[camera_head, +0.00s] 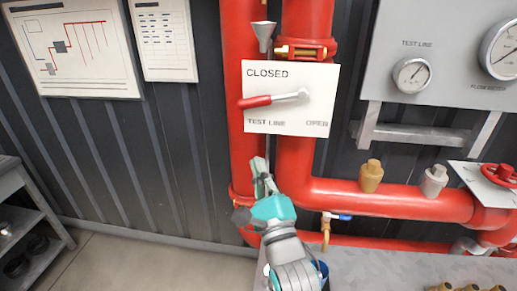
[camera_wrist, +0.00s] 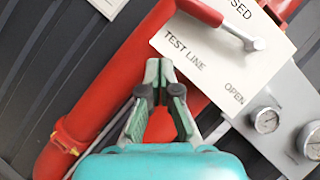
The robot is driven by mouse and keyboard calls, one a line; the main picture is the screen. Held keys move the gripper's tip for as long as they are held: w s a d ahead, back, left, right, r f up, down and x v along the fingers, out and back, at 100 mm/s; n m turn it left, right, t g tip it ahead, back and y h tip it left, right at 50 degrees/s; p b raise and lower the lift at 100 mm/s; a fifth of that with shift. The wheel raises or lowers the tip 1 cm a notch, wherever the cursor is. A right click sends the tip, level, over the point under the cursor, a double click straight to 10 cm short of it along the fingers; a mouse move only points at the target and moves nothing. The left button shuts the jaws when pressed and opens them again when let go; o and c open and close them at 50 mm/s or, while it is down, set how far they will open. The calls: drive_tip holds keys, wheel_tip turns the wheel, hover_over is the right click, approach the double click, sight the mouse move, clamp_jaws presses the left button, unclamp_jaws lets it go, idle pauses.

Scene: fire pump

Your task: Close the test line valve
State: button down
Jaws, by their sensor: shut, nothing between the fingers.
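The test line valve lever has a red grip (camera_head: 256,101) and a grey metal arm that reaches to a pivot near the right side of a white plate (camera_head: 287,118). The lever lies nearly level, with its grip pointing left, below the word CLOSED and above TEST LINE. OPEN is at the plate's lower right. The red grip (camera_wrist: 198,12) also shows at the top of the wrist view, partly cut off. My gripper (camera_head: 259,163) is below the plate, apart from the lever. In the wrist view its fingertips (camera_wrist: 160,68) are together, with nothing held.
Red vertical pipes (camera_head: 238,40) stand behind the plate, and a red horizontal pipe (camera_head: 400,200) runs right. A gauge panel (camera_head: 450,75) is at the upper right. A grey shelf (camera_head: 30,210) stands at left. The floor between is clear.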

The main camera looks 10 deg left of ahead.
drive_tip(key=shift+s+d+f, duration=0.1)
drive_tip(key=shift+s+f, duration=0.35)
drive_tip(key=shift+s, duration=0.2)
drive_tip(key=shift+s+d+f, duration=0.1)
drive_tip(key=shift+s+f, duration=0.3)
drive_tip(key=shift+s, duration=0.25)
